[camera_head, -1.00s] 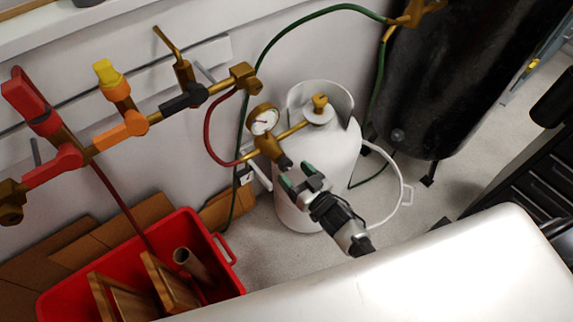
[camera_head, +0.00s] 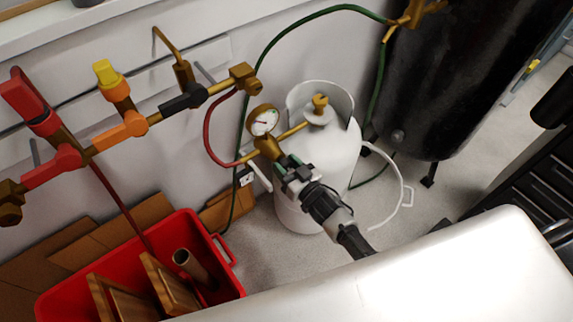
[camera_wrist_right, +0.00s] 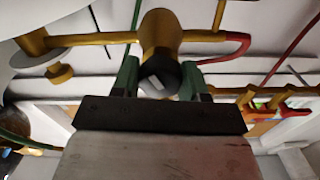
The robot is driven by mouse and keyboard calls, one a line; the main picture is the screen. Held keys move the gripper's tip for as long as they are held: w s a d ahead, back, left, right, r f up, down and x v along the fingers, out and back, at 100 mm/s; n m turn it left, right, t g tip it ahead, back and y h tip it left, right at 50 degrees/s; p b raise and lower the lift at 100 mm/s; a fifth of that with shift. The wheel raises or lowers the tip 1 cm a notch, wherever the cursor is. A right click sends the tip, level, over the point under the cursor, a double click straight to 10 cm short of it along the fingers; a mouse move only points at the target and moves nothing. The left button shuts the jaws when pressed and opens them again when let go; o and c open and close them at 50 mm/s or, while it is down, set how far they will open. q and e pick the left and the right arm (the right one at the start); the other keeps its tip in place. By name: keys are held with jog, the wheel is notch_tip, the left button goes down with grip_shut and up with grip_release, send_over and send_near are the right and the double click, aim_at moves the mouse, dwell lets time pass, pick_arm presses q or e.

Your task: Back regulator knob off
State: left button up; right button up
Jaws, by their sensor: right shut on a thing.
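The brass regulator (camera_head: 268,147) with its round white gauge (camera_head: 263,121) sits beside the white gas cylinder (camera_head: 330,150), joined by a brass stem to the cylinder's top. My right gripper (camera_head: 287,166) is at the regulator's lower front end, where the dark knob is. In the head view the gripper hides the knob. In the right wrist view the dark knob (camera_wrist_right: 160,77) sits between the green fingertips of my right gripper (camera_wrist_right: 160,82), which is shut on it. The brass regulator body (camera_wrist_right: 160,35) rises behind the knob. My left gripper is not in view.
A brass pipe with red, orange and black valves (camera_head: 120,130) runs along the wall. A red crate (camera_head: 222,270) holding wooden pieces stands at lower left. A large black tank (camera_head: 440,80) stands at the back right. A white surface (camera_head: 400,270) fills the front.

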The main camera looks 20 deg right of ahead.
jog(key=shift+n, duration=0.4)
jog(key=n, duration=0.5)
jog(key=shift+f+n+b, duration=0.1)
jog(key=shift+n+b, duration=0.2)
jog(key=shift+b, duration=0.05)
jog(key=n+b, duration=0.1)
jog(key=n, duration=0.5)
dwell(0.4)
jog(key=o, duration=0.9)
jog(key=shift+s, duration=0.15)
jog(key=v, duration=1)
jog(key=shift+s+d, duration=0.1)
jog(key=shift+s, duration=0.2)
